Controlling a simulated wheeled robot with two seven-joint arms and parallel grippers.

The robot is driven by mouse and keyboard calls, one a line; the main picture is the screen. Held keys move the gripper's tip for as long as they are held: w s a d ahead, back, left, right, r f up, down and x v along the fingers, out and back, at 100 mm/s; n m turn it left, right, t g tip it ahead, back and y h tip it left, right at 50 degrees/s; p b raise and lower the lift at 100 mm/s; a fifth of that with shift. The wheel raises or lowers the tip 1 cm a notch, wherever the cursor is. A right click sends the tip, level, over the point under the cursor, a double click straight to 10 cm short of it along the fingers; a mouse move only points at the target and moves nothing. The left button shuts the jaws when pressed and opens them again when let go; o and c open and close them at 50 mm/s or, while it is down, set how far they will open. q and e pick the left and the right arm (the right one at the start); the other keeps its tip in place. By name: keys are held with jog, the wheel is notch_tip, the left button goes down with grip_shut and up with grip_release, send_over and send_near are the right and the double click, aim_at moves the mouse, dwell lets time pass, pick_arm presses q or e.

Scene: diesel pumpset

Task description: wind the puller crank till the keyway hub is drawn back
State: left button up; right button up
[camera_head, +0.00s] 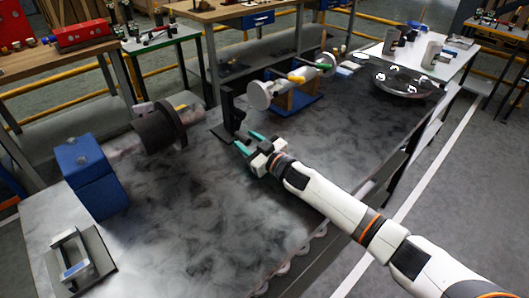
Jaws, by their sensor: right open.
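My right gripper (246,140), with teal fingers apart, is open and empty over the bench, just right of the foot of a black upright bracket (229,108). Left of the bracket, a dark round flange or hub (156,129) sits on a grey shaft from a blue block (91,177). I cannot tell for certain which parts are the puller crank and keyway hub. My left gripper is not in view.
The grey bench top (190,225) is clear in the middle and front. A grey frame (80,262) lies at the front left corner. A dark round tray (402,91) with several pale pieces is at the far right. Other worktables stand behind.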

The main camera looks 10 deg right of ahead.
jog(key=v, duration=1)
jog(key=shift+c, duration=0.2)
